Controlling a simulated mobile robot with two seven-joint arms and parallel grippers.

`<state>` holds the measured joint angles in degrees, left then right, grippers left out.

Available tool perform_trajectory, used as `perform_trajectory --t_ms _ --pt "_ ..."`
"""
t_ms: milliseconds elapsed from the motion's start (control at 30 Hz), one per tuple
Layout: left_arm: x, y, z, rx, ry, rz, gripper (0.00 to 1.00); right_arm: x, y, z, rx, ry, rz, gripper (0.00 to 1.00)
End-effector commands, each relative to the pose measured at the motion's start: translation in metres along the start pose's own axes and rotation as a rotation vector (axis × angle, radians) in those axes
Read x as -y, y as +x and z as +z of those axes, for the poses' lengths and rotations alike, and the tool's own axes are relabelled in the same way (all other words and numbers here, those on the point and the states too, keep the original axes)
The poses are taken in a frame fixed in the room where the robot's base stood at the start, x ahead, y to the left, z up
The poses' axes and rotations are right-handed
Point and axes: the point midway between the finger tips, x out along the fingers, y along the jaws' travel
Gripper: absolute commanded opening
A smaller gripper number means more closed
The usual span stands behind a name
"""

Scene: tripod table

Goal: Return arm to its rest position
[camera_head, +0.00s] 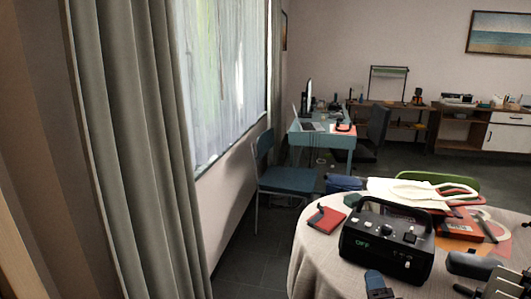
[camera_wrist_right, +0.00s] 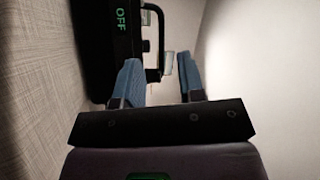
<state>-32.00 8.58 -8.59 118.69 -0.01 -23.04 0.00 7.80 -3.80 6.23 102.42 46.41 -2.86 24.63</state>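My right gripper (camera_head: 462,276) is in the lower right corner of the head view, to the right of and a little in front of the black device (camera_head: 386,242). In the right wrist view its two blue fingers (camera_wrist_right: 163,80) stand apart with nothing between them. The black device shows there too, beyond and beside the left finger (camera_wrist_right: 102,50); I cannot tell how wide the gap is. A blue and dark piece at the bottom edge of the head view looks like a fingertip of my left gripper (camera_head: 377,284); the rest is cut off.
The device stands on a cloth-covered round table (camera_head: 312,255) and shows a green OFF. A red notebook (camera_head: 326,219) lies to its left; papers (camera_head: 410,190) and other items crowd behind it. A blue chair (camera_head: 283,178) and curtain (camera_head: 135,150) are at left.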

Motion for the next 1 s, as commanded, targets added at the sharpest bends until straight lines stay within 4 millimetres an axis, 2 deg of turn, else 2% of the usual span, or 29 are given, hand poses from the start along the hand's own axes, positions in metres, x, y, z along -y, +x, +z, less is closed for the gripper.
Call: perform_trajectory --t_ms 33,167,300,433,600,733,867,1000 --pt "0.0 -0.001 -0.001 -0.003 0.0 0.0 0.43 -0.005 -0.013 0.004 0.047 -0.155 0.024 0.36" --pt "0.001 -0.002 -0.003 -0.005 0.0 -0.001 0.43 -0.023 -0.05 0.014 0.176 -0.553 0.091 0.36" --pt "0.001 -0.003 -0.004 -0.005 -0.001 -0.002 0.43 -0.051 -0.105 0.018 0.329 -0.951 0.176 0.36" --pt "0.002 -0.005 -0.003 0.0 -0.003 -0.004 0.43 -0.074 -0.163 0.015 0.461 -1.212 0.251 0.36" --pt "0.002 -0.008 -0.001 0.007 -0.006 -0.006 0.43 -0.094 -0.235 0.009 0.583 -1.35 0.326 0.36" --pt "0.002 -0.009 -0.003 0.004 -0.008 -0.007 0.43 -0.108 -0.281 0.007 0.653 -1.351 0.372 0.36" --pt "0.002 -0.01 -0.005 0.001 -0.008 -0.007 0.43 -0.117 -0.308 0.003 0.692 -1.347 0.411 0.36" --pt "0.002 -0.01 -0.007 -0.002 -0.008 -0.007 0.43 -0.12 -0.317 0.001 0.703 -1.343 0.426 0.36"
